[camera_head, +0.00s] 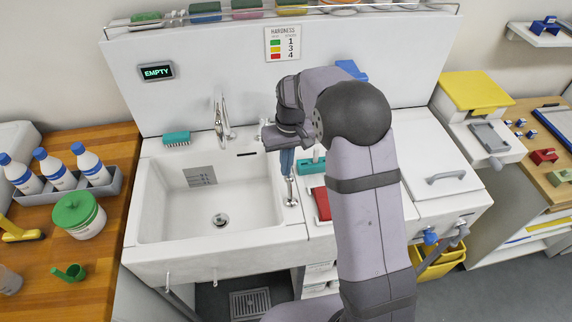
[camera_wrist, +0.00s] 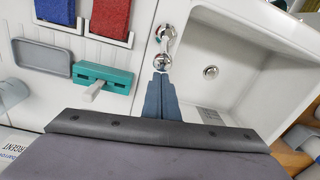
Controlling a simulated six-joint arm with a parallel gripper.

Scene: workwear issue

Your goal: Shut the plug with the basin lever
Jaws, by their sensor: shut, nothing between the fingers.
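The white basin (camera_head: 150,205) is empty, with a round chrome plug (camera_head: 221,219) in its floor; the plug also shows in the wrist view (camera_wrist: 210,72). I cannot tell whether the plug is raised or seated. The chrome basin lever (camera_head: 291,190) stands on the ledge at the basin's right side. It also shows in the wrist view (camera_wrist: 168,32), just beyond my fingertips. My gripper (camera_head: 288,175) points down with its blue fingers together and empty, right by the lever's top. In the wrist view the fingertips (camera_wrist: 159,74) appear at the lever's near end; contact is unclear.
A chrome tap (camera_head: 220,118) rises at the basin's back, with a teal brush (camera_head: 176,139) to its left. A wall display (camera_head: 156,71) reads EMPTY. The space above the basin is clear.

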